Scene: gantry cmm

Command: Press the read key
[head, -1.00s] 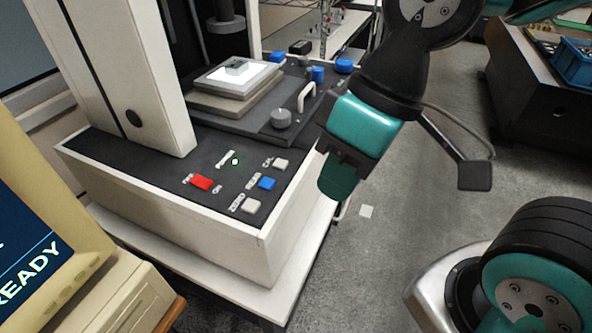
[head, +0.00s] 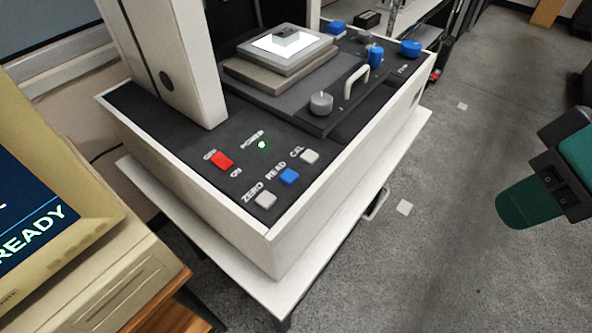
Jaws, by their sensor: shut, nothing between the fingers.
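The read key (head: 289,176) is a blue square key on the dark front panel of the white machine, beside the printed word READ. It sits between the pale ZERO key (head: 265,199) and the pale CAL key (head: 310,155). My gripper (head: 522,207) is at the right edge of the head view, over the floor. It is shut and empty, well to the right of the machine and apart from the key. Part of it is cut off by the picture edge.
A red ON switch (head: 222,161) and a lit green power lamp (head: 262,145) are on the same panel. A stage (head: 280,62) with a small grey part stands behind, near a grey knob (head: 321,103). A beige monitor (head: 50,215) reads READY at left.

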